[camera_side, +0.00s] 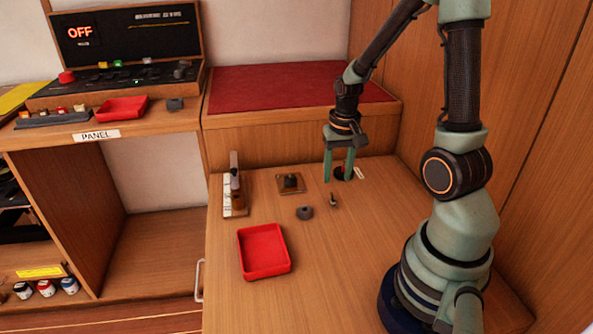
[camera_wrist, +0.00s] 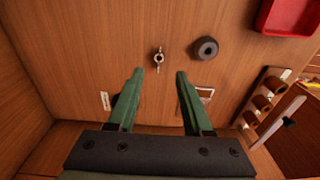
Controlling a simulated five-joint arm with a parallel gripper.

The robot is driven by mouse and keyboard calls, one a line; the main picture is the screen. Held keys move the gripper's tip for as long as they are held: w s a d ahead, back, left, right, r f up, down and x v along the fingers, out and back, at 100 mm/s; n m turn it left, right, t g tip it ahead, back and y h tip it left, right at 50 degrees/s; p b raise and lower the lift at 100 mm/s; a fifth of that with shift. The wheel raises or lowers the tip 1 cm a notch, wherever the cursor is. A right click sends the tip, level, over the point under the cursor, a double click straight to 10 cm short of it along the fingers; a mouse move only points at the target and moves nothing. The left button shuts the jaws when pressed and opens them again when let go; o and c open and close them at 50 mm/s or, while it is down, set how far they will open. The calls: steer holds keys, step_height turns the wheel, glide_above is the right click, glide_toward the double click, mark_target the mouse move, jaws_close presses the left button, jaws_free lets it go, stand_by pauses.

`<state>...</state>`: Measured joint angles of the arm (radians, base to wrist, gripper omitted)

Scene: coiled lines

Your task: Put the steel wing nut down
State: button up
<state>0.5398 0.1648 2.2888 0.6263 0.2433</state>
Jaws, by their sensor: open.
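The steel wing nut (camera_side: 333,200) lies on the wooden tabletop, small and greyish, in front of my gripper in the side view. In the wrist view the wing nut (camera_wrist: 159,60) shows just beyond the fingertips, midway between them. My gripper (camera_side: 338,179) has its two green fingers pointing down, apart and empty. In the wrist view my gripper (camera_wrist: 159,73) is also spread with nothing between the fingers. The wing nut stands clear of both fingers.
A dark grey ring (camera_side: 304,212) lies close beside the nut. A red tray (camera_side: 264,250) is at the front left. A small square plate (camera_side: 290,183) and an upright rack (camera_side: 235,190) stand at the left. A white label (camera_side: 359,172) lies behind the gripper.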

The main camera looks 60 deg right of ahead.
steer(key=a+r+n+t, duration=0.5)
steer(key=a+r+n, duration=0.4)
steer(key=a+r, duration=0.7)
steer(key=shift+a+r, duration=0.4)
steer(key=shift+a, duration=0.05)
